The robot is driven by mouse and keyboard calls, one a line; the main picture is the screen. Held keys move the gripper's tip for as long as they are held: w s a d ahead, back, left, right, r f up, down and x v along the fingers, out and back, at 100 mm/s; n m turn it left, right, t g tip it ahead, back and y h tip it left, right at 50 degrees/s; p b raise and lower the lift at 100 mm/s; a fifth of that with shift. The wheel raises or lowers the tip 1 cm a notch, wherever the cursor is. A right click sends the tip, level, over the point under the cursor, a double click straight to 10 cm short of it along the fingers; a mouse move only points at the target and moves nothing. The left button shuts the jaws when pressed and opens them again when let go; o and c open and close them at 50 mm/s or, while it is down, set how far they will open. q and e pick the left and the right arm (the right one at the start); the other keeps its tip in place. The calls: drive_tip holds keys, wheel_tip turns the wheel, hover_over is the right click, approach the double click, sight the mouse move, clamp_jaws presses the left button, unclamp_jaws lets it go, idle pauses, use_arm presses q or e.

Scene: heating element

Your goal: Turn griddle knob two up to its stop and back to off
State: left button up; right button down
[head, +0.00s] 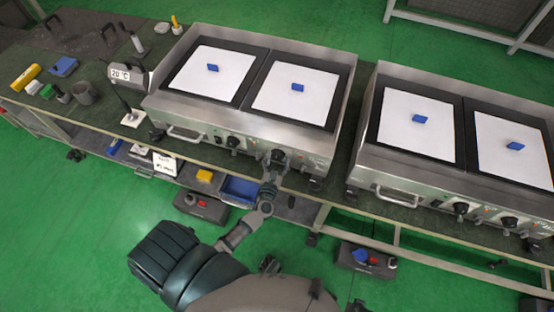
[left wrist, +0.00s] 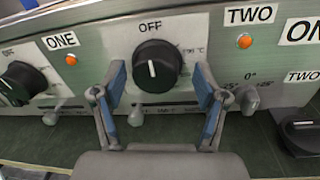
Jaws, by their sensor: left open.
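The dark round knob (left wrist: 157,66) is in the middle of the left wrist view, under an OFF label. Its white pointer line points up toward OFF. A TWO label (left wrist: 249,15) and a lit orange lamp (left wrist: 243,40) are to its right. My left gripper (left wrist: 159,82) is open, with one blue-padded finger on each side of the knob; I see gaps on both sides. In the head view my left gripper (head: 273,168) is at the front panel of the left griddle (head: 240,124), in front of this knob (head: 277,156). My right gripper is not seen.
Another knob (left wrist: 20,83) and a ONE label (left wrist: 60,40) are to the left on the panel. A dark switch (left wrist: 298,135) is at the right. A second griddle (head: 450,150) stands to the right. A front handle (head: 187,134) sticks out at the left.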

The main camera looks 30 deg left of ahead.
use_arm(q)
drive_tip(key=shift+a, duration=0.3)
drive_tip(key=c, duration=1.2)
drive_tip(key=shift+o, duration=0.2)
